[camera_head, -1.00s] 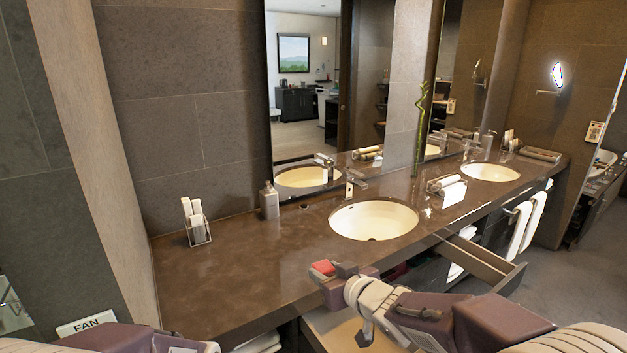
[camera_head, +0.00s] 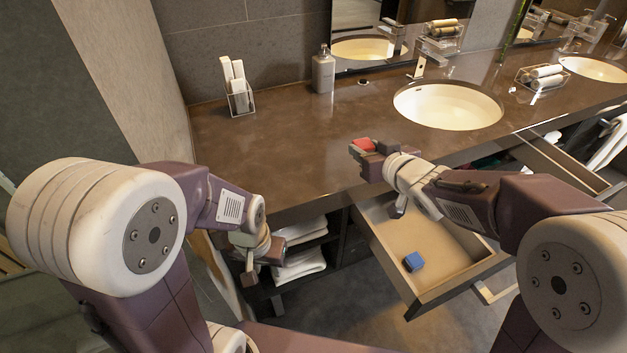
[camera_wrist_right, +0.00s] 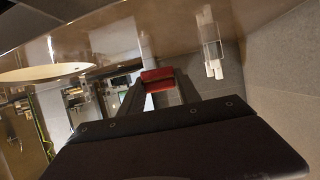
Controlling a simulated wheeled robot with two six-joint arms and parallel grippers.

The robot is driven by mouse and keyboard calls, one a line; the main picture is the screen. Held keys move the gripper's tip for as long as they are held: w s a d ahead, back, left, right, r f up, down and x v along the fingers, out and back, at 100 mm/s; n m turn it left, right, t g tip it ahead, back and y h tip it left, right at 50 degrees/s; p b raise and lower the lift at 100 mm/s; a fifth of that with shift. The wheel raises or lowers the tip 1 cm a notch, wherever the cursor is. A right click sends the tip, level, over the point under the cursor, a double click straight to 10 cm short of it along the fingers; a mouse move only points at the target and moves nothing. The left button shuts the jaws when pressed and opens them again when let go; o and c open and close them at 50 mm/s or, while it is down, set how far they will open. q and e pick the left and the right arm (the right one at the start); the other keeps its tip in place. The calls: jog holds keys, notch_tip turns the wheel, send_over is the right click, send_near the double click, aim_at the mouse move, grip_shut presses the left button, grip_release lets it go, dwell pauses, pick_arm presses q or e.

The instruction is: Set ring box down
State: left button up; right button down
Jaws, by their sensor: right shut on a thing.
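A small red box (camera_head: 365,145), which I take for the ring box, is between the fingers of my right gripper (camera_head: 362,152). The gripper is shut on it, over the front part of the brown counter (camera_head: 290,145). The red box also shows in the right wrist view (camera_wrist_right: 158,76), between the two fingers. I cannot tell whether its underside touches the counter. My left gripper (camera_head: 258,262) hangs in front of the open shelf below the counter, and its jaws are unclear.
An open drawer (camera_head: 450,262) below the right gripper holds a small blue box (camera_head: 413,262). A sink (camera_head: 447,105) lies right of the gripper. A soap bottle (camera_head: 323,72) and a clear holder (camera_head: 240,100) stand at the back. The counter's left and middle are clear.

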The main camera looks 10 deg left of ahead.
jog(key=shift+s+r, duration=0.15)
jog(key=a+f+b, duration=0.2)
jog(key=a, duration=0.1)
jog(key=a+f+b, duration=0.1)
jog(key=shift+a+f, duration=0.25)
jog(key=shift+a, duration=0.15)
send_over(316, 181)
notch_tip(316, 181, down, 4)
jog(key=shift+a+f, duration=0.1)
jog(key=shift+a, duration=0.05)
notch_tip(316, 181, down, 2)
jog(key=shift+f+b, duration=0.15)
jog(key=shift+b, duration=0.5)
jog(key=shift+d+f, duration=0.2)
jog(key=shift+f, duration=0.2)
jog(key=shift+f+b, duration=0.25)
jog(key=shift+b, duration=0.05)
jog(key=c, duration=0.9)
grip_release()
jog(key=shift+r, duration=0.1)
jog(key=shift+o, duration=0.2)
